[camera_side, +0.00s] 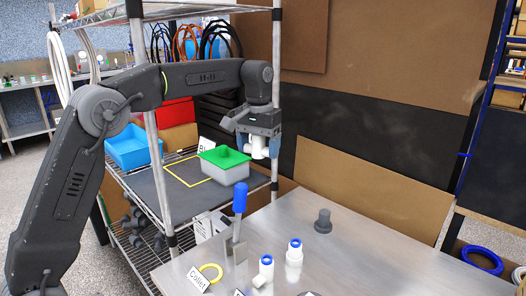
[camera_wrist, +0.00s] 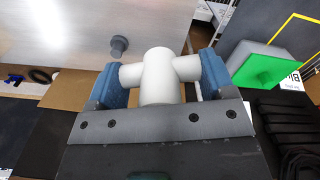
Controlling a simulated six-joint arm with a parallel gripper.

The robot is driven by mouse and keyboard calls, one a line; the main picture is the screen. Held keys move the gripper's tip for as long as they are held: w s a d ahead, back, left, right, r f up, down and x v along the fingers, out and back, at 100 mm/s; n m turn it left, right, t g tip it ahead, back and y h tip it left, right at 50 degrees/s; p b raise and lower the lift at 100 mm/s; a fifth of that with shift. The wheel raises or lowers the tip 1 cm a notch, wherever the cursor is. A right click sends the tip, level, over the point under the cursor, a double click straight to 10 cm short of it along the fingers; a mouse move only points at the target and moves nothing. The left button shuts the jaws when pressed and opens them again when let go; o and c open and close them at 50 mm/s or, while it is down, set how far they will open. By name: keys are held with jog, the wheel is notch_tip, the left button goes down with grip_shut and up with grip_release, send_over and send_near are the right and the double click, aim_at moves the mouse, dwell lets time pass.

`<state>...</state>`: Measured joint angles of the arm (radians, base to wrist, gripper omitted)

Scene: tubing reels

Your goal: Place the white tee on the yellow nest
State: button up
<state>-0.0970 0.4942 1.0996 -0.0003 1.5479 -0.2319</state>
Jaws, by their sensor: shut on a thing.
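The white tee (camera_side: 258,150) is held between the blue fingers of my gripper (camera_side: 258,144), in the air near the shelf post and above the level of the steel table. In the wrist view the tee (camera_wrist: 158,76) lies across between both fingertips of my gripper (camera_wrist: 161,80), its thick middle barrel clear of them. A yellow ring (camera_side: 219,274) lies at the table's front left by a "Collet" card, well below and left of the tee. I cannot tell whether this ring is the yellow nest. A yellow outline (camera_side: 176,177) also marks the dark shelf mat.
A green-and-grey bin (camera_side: 226,173) stands on the shelf beside my gripper, with a blue tub (camera_side: 127,151) farther left. A blue-handled clamp (camera_side: 239,200), white blue-capped fittings (camera_side: 294,255) and a grey peg (camera_side: 323,223) stand on the table. The table's right part is clear.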

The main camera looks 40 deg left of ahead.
jog(key=shift+s+r+n, duration=0.2)
jog(key=shift+s+n, duration=0.3)
jog(key=shift+n, duration=0.2)
jog(key=s+n, duration=0.9)
jog(key=n, duration=1.7)
send_over(210, 274)
jog(key=f, duration=0.1)
notch_tip(210, 274, down, 24)
jog(key=shift+f, duration=0.15)
jog(key=shift+f, duration=0.5)
jog(key=o, duration=0.4)
jog(key=shift+f, duration=0.1)
jog(key=o, duration=0.5)
